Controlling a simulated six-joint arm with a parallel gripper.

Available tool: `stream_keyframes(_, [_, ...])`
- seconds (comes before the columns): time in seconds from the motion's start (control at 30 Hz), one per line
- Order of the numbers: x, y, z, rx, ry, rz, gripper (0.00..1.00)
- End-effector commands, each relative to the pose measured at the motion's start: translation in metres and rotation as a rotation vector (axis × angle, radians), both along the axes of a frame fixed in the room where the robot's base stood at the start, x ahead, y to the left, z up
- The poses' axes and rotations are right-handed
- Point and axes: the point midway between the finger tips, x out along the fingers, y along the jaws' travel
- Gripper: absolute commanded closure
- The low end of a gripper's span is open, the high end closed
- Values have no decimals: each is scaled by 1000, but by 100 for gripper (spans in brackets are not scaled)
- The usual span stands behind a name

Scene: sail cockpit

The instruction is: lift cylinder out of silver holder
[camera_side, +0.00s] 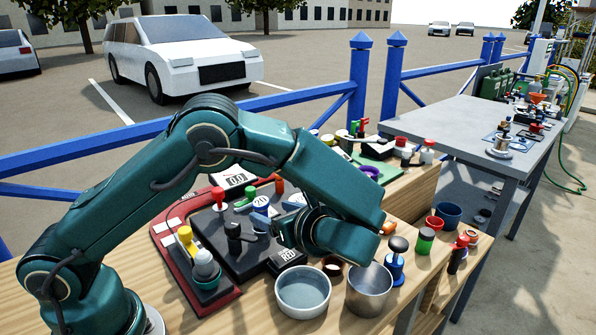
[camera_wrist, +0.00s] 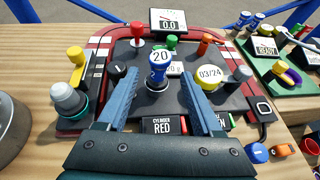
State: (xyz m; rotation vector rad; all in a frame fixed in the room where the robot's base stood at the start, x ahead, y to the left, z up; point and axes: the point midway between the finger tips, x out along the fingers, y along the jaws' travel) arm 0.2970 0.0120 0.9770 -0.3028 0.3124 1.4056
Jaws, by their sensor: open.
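My gripper (camera_wrist: 161,82) is open, and nothing is held between its fingers. It also shows in the side view (camera_side: 284,230), low over the black board. A blue piece with a round white top marked 20 (camera_wrist: 159,62) stands upright just beyond the fingertips, between their lines; it also shows in the side view (camera_side: 261,206). I cannot tell whether it touches a finger. A label reading CYLINDER RED (camera_wrist: 163,126) lies in front of the gripper's palm. A grey-capped piece in a dark teal holder (camera_wrist: 70,101) stands at the left. I cannot make out which holder is silver.
A red-rimmed board (camera_side: 180,270) carries several pieces, including a yellow-topped one (camera_wrist: 76,60) and a 03/24 disc (camera_wrist: 210,74). A scale display (camera_wrist: 168,22) stands behind. A blue-grey bowl (camera_side: 303,292) and a metal cup (camera_side: 369,290) stand at the table's front.

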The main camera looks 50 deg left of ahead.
Motion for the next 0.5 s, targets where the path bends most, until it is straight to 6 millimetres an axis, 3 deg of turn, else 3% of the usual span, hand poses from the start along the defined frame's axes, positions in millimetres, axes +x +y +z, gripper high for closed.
stream_keyframes(0.17, [-1, 3, -10, 13, 24, -18, 33])
stream_keyframes(0.5, [4, 38, -24, 11, 21, -16, 33])
